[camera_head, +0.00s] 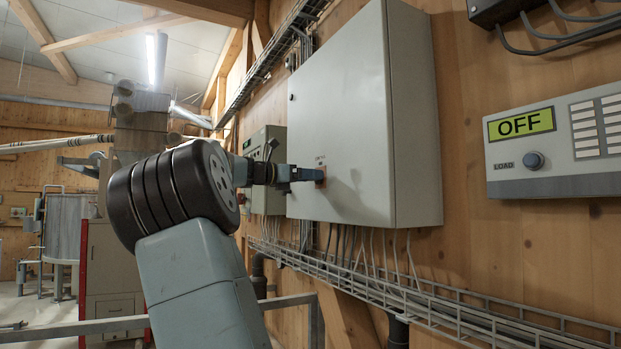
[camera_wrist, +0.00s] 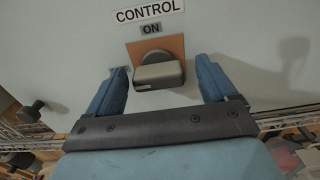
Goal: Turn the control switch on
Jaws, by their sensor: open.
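The control switch (camera_wrist: 158,72) is a dark rotary knob with a grey handle on an orange-brown square plate, below the labels "CONTROL" and "ON" in the wrist view. Its handle lies roughly level, tilted slightly. My gripper (camera_wrist: 160,70) is open, with one blue finger on each side of the handle and gaps showing between. In the head view my gripper (camera_head: 304,174) reaches the switch plate (camera_head: 320,176) on the big grey cabinet (camera_head: 345,120) and hides most of the switch. Whether the fingertips touch the cabinet cannot be told.
A panel with a green display (camera_head: 521,124) reading "OFF" and a "LOAD" knob (camera_head: 533,160) is on the wooden wall at right. A wire cable tray (camera_head: 420,290) runs below the cabinet. A smaller control box (camera_head: 268,150) hangs behind. A metal rail (camera_head: 285,302) crosses below.

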